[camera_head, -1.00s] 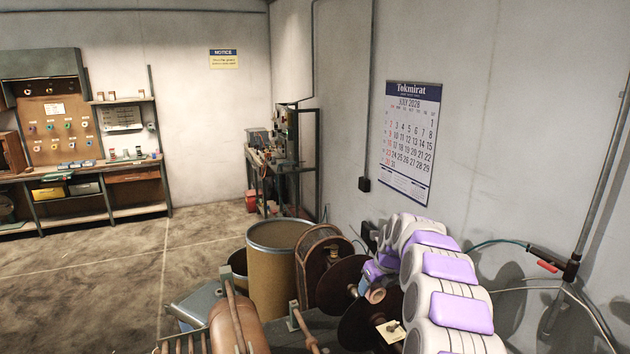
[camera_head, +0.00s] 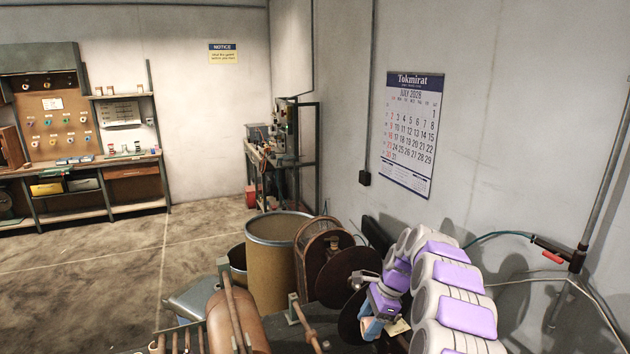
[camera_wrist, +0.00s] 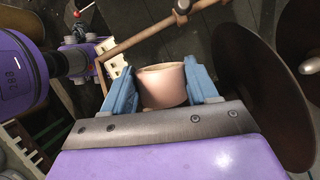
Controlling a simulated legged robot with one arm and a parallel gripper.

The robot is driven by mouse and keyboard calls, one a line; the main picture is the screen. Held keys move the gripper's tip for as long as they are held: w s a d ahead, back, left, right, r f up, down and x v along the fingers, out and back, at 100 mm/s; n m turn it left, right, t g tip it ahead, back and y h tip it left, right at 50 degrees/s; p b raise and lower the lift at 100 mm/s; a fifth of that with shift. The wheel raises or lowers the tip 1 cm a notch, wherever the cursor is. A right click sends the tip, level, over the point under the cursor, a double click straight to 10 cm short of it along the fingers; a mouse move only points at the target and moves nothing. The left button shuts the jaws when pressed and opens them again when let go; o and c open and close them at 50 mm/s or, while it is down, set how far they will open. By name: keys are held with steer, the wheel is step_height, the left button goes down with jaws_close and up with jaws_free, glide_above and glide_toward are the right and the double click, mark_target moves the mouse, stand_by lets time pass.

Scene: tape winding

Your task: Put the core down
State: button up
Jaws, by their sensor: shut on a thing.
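The core (camera_wrist: 163,86) is a short pinkish-tan hollow cylinder with an open top. In the wrist view it sits between the two blue fingers of my gripper (camera_wrist: 162,78), which is shut on it. A finger lies against each side of the core. In the head view my gripper (camera_head: 373,324) is low at the right, beside the dark discs, with its blue fingers pointing down. The core is mostly hidden there, and I cannot tell whether it touches anything beneath.
A large dark disc (camera_wrist: 262,85) stands close right of my gripper in the wrist view, and a copper-coloured rod (camera_wrist: 143,35) crosses beyond the core. In the head view a dark disc (camera_head: 346,277) and a tan drum (camera_head: 270,277) stand left of my gripper.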

steer(key=s+f+n+g+h+b, duration=0.3)
steer(key=s+f+n, duration=0.3)
steer(key=s+n, duration=0.5)
steer(key=shift+s+a+f+n+g+h+b, duration=0.25)
steer(key=shift+s+n+g+h+b, duration=0.4)
steer(key=shift+n, duration=2.25)
